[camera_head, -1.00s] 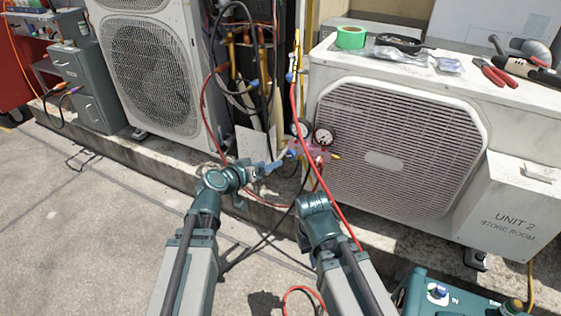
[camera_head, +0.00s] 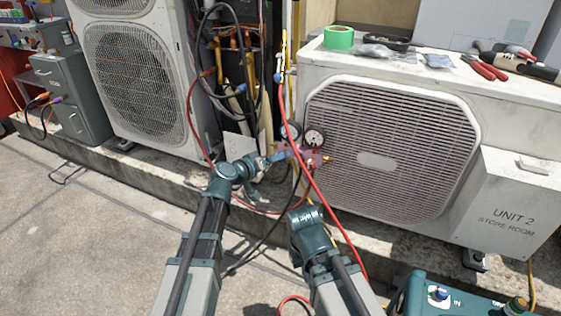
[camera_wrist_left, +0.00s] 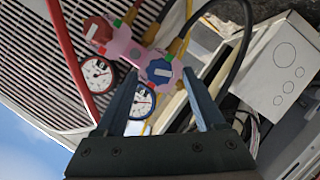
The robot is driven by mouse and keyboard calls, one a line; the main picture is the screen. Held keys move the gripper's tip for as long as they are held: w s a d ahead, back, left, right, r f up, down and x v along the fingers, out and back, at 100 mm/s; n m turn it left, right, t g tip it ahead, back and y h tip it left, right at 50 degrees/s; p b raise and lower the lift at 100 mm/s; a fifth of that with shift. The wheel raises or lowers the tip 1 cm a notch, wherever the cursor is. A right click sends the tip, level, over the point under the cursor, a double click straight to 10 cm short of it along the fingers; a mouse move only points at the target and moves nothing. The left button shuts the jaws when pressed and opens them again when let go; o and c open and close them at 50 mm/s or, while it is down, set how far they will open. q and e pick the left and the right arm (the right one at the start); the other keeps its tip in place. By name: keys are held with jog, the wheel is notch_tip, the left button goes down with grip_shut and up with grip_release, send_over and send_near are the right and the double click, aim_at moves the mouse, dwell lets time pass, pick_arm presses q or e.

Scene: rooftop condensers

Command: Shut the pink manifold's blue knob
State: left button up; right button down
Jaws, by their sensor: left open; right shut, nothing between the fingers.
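The pink manifold (camera_head: 313,158) stands in front of the right condenser, with two round gauges above it. In the left wrist view the manifold (camera_wrist_left: 124,46) shows close, with a blue knob (camera_wrist_left: 160,71) and a red knob (camera_wrist_left: 97,30). My left gripper (camera_head: 278,158) is at the manifold's left side. In the left wrist view its open fingers (camera_wrist_left: 159,76) point at the blue knob, one on either side of it. I cannot tell whether they touch it. In the head view the blue knob is hard to make out. My right gripper (camera_head: 301,213) is low, apart from the manifold, and shut on nothing.
A red hose (camera_head: 305,172) runs down past the manifold, and black hoses hang nearby. The right condenser (camera_head: 390,150) carries green tape (camera_head: 339,38) and red pliers (camera_head: 485,67) on top. A teal machine (camera_head: 455,300) stands at the lower right.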

pick_arm(q)
jog(key=shift+b+x, duration=0.3)
jog(key=shift+x, duration=1.15)
grip_shut()
